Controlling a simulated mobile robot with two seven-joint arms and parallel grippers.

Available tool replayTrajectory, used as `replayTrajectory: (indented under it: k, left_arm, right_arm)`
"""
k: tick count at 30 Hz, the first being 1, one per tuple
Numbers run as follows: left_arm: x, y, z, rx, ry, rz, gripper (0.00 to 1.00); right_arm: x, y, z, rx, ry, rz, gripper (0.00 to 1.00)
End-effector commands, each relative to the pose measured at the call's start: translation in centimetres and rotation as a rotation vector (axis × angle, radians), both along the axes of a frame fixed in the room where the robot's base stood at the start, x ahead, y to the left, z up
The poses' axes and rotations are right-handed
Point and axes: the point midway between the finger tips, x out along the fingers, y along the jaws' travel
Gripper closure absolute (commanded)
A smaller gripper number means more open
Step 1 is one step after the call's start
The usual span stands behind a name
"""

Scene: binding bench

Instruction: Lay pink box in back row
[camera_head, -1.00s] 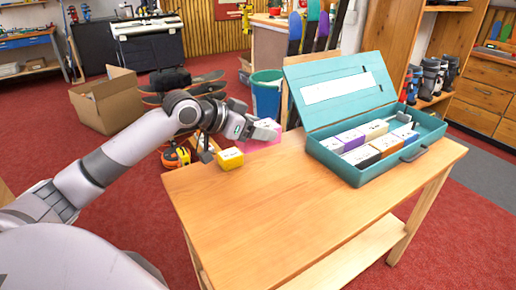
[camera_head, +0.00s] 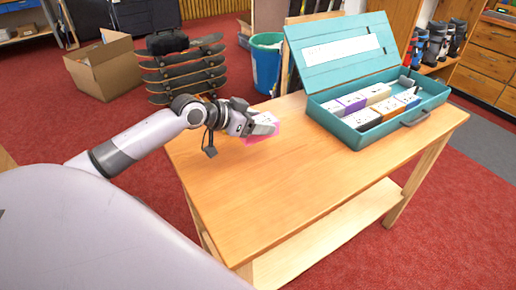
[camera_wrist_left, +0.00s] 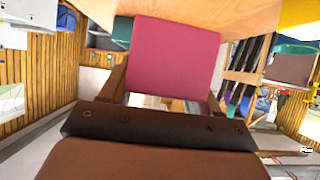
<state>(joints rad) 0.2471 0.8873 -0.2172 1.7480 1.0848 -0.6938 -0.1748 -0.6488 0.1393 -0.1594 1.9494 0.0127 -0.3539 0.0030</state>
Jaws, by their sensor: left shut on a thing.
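My left gripper (camera_head: 266,124) is shut on the pink box (camera_head: 262,137), held over the far left part of the bench. In the left wrist view the pink box (camera_wrist_left: 175,55) sits between the fingers. An open teal case (camera_head: 372,128) stands at the bench's far right, lid raised. It holds two rows of boxes. The back row shows a white box (camera_head: 331,107), a purple box (camera_head: 353,102) and a tan box (camera_head: 377,94), with a gap at its right end. My right gripper is out of view.
The front row holds a white box (camera_head: 362,119), an orange box (camera_head: 387,107) and another white box (camera_head: 408,99). A yellow thing (camera_wrist_left: 300,12) shows at the left wrist view's edge. The wooden bench top (camera_head: 270,190) is clear in front.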

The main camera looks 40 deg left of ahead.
Motion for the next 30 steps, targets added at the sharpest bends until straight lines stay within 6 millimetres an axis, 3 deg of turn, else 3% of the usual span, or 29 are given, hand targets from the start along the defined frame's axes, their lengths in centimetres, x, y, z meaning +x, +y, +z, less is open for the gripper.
replayTrajectory:
  k: [4,18,30]
  left_arm:
    - [0.0,0.0,-3.4,-0.002,0.002,0.001,0.73]
    - [0.0,0.0,-8.6,-0.001,-0.001,0.001,0.73]
    - [0.0,0.0,-9.3,0.0,-0.002,0.0,0.73]
  right_arm:
    - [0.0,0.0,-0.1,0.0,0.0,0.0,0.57]
    - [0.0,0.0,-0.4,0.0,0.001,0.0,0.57]
    - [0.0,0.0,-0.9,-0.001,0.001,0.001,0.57]
